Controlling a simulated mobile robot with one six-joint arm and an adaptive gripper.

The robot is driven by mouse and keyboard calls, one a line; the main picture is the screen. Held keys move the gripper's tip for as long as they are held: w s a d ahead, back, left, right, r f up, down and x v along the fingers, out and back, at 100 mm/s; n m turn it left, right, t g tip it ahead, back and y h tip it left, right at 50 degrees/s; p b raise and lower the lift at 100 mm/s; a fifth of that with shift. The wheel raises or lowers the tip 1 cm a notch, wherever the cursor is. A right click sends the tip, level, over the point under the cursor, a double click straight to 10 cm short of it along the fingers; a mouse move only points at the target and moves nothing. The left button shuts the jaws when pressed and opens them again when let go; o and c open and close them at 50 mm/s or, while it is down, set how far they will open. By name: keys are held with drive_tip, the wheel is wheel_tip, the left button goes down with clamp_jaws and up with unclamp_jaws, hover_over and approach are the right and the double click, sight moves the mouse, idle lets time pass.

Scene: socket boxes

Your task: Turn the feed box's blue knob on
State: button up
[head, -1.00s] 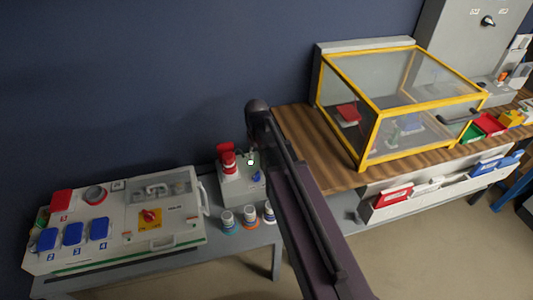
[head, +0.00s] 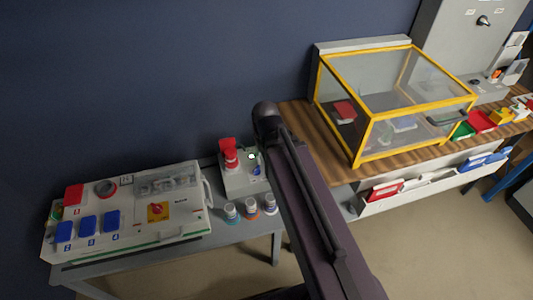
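The feed box appears to be the small grey box (head: 236,184) on the grey bench, beside my arm. A red plug-like part (head: 229,153) stands on its left side. A small blue knob (head: 256,170) is on its right side, and its exact angle is too small to tell. My gripper is not in view.
A white socket panel (head: 183,225) with blue and red covers lies left. Several small jars (head: 250,207) stand before the grey box. A yellow-framed clear case (head: 365,110) sits on the wooden bench right, with a white folder rack (head: 400,199) below.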

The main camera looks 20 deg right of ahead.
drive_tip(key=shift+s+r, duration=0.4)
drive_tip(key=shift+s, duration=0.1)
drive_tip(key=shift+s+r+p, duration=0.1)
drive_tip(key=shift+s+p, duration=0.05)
drive_tip(key=shift+p, duration=0.15)
idle(2.2)
